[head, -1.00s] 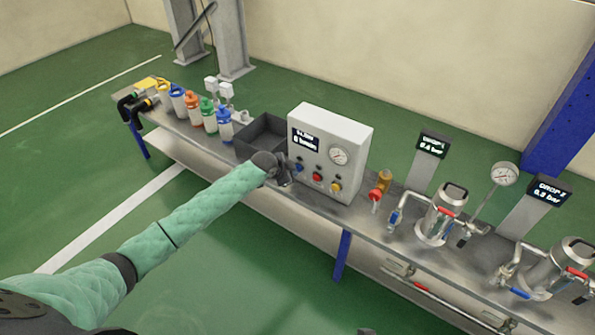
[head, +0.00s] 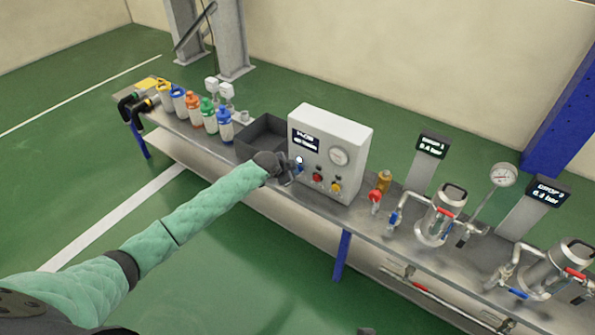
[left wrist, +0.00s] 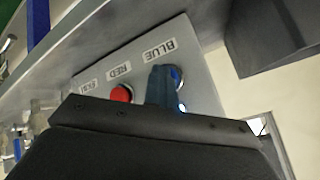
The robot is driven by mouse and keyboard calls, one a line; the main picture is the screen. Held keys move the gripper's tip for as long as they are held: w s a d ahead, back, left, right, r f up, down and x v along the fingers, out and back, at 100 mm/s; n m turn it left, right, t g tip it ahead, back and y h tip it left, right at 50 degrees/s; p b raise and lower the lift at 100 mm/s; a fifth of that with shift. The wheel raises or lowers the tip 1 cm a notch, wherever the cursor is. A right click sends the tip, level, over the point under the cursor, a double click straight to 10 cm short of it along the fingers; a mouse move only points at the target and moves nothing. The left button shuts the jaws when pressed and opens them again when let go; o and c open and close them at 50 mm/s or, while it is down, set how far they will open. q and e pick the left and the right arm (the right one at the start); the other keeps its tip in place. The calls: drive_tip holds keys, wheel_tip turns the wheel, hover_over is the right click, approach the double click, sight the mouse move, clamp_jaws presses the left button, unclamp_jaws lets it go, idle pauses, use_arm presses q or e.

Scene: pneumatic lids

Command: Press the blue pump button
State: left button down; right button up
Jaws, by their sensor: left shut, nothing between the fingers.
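The blue pump button (head: 301,168) is at the left of the button row on the front of the white control box. My left gripper (head: 291,172) is shut and empty, with its tip at the blue button. In the left wrist view the fingers (left wrist: 162,88) partly cover the blue button (left wrist: 177,74), under the label BLUE. The tip appears to touch the button, but how far it is pressed I cannot tell. A small white light (head: 299,160) shows just above the button.
The red button (head: 317,177) and yellow button (head: 336,188) sit close to the right. A dark open bin (head: 262,134) stands left of the box (head: 345,128). Several coloured bottles (head: 208,114) stand further left, and metal pots (head: 437,219) stand right.

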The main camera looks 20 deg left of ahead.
use_arm(q)
drive_tip(key=shift+s+r, duration=0.15)
drive_tip(key=shift+s+p, duration=0.1)
drive_tip(key=shift+p, duration=0.25)
drive_tip(key=shift+s+a, duration=0.15)
drive_tip(key=shift+s, duration=0.1)
drive_tip(key=s+p, duration=0.1)
drive_tip(key=s+a+p, duration=0.1)
drive_tip(key=s, duration=0.1)
drive_tip(key=s+p, duration=0.1)
drive_tip(key=s, duration=0.1)
drive_tip(key=shift+a, duration=0.4)
